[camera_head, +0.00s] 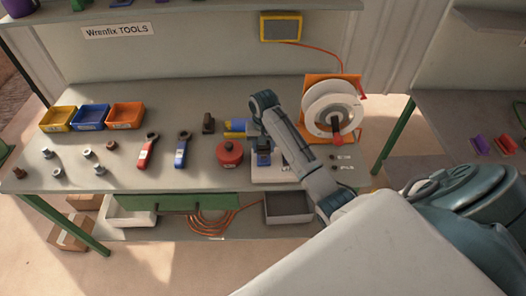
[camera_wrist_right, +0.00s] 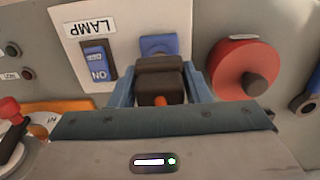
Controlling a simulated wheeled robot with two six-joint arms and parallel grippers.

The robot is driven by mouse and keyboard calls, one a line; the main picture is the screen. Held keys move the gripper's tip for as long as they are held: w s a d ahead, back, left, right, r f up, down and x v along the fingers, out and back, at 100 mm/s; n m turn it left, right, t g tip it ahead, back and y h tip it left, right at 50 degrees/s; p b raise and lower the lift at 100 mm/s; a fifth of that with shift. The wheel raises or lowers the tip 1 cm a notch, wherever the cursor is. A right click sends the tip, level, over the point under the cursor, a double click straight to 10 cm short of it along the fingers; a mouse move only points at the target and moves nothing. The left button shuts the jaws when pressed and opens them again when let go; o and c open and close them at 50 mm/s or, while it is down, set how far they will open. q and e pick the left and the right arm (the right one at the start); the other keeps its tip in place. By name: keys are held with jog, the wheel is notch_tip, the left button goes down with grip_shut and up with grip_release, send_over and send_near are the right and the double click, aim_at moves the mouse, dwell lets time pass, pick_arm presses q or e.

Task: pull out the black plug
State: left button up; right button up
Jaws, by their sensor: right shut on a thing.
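The black plug (camera_wrist_right: 158,77), with an orange spot at its near end, is between the two blue fingers of my right gripper (camera_wrist_right: 161,88) in the right wrist view. My right gripper is shut on it. A blue socket piece (camera_wrist_right: 159,44) shows just beyond the plug; I cannot tell whether the plug is still seated in it. In the head view my right gripper (camera_head: 262,152) is over the pale panel (camera_head: 270,174) on the bench, and the arm hides most of the plug. My left gripper is not in view.
A blue switch (camera_wrist_right: 96,61) marked ON, under the word LAMP, is beside the plug. A red round object (camera_head: 229,153) is close to the gripper's left in the head view. A cable reel (camera_head: 331,105) stands on the right; wrenches and bins (camera_head: 126,115) are farther left.

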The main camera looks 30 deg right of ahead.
jog(key=shift+r, duration=1.75)
